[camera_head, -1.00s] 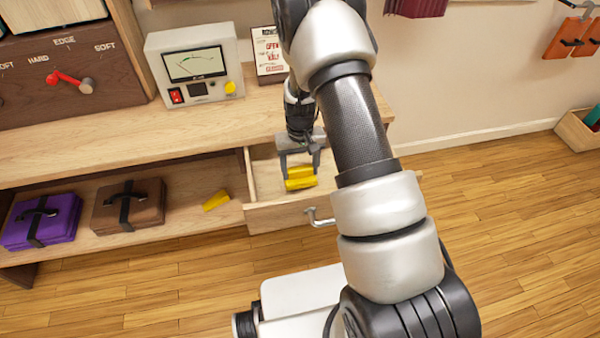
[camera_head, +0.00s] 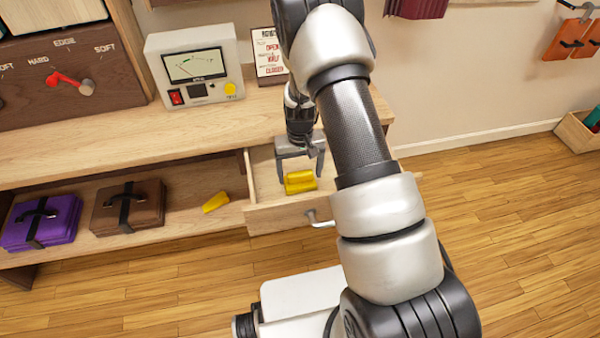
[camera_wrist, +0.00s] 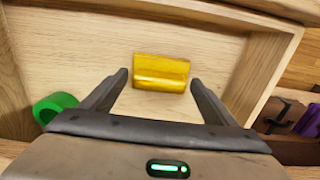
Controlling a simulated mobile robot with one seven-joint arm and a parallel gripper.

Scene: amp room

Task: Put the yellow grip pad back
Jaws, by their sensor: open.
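A yellow grip pad (camera_head: 300,183) lies in the open drawer (camera_head: 275,217), with a raised ridge along it. In the wrist view the pad (camera_wrist: 161,72) rests on the pale drawer floor (camera_wrist: 75,65), just beyond and between my fingertips. My gripper (camera_head: 301,176) points down into the drawer and is open, with a finger on either side of the pad. In the wrist view both fingers (camera_wrist: 159,78) stand apart from the pad and hold nothing. A second yellow piece (camera_head: 215,201) lies on the shelf left of the drawer.
A green ring-shaped thing (camera_wrist: 55,106) shows left of my fingers. The drawer has a metal handle (camera_head: 320,219). A purple case (camera_head: 42,221) and a brown case (camera_head: 128,206) lie on the shelf. A meter box (camera_head: 196,66) and a sign (camera_head: 270,55) stand on the bench above.

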